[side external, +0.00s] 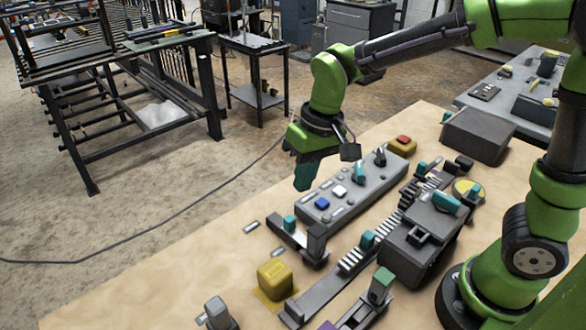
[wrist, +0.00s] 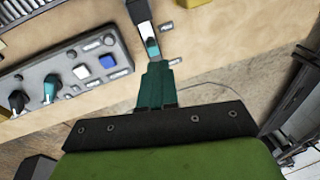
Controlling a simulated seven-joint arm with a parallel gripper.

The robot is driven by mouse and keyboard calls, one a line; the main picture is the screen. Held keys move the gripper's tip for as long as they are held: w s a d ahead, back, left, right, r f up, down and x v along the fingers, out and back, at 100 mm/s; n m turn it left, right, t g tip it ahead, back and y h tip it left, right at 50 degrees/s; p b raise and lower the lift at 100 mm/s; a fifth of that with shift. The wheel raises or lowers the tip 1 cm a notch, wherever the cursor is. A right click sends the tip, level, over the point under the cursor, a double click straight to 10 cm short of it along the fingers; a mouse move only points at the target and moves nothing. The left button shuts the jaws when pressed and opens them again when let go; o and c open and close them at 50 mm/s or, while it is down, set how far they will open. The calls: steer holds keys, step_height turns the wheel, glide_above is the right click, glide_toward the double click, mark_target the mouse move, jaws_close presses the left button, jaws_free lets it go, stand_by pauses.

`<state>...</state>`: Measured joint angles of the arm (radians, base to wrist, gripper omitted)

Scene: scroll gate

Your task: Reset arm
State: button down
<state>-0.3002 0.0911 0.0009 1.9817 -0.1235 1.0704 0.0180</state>
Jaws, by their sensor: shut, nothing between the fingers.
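My gripper (side external: 305,181) hangs above the far edge of the wooden table, just beyond the grey control panel (side external: 331,205). Its teal fingers are shut together with nothing between them, and they also show in the wrist view (wrist: 156,75). The panel carries a blue button (side external: 322,203), a white button (side external: 339,191) and dark and teal knobs. In the wrist view the fingertips point toward a dark bracket (wrist: 138,12) with a teal part (wrist: 152,47). The fingertips appear apart from it.
A toothed rack (side external: 385,229), a dark grey block (side external: 424,239), a yellow block (side external: 274,279) and a yellow box with a red button (side external: 402,145) stand on the table (side external: 180,285). A dark box (side external: 478,134) is at the back right.

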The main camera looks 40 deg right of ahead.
steer(key=s+d+r+m+t, duration=0.3)
steer(key=s+d+r+t, duration=0.2)
steer(key=s+d, duration=0.5)
step_height(320, 180, up, 2)
steer(key=shift+s+d+r+t, duration=0.15)
steer(key=shift+s+t, duration=0.25)
steer(key=shift+s, duration=0.2)
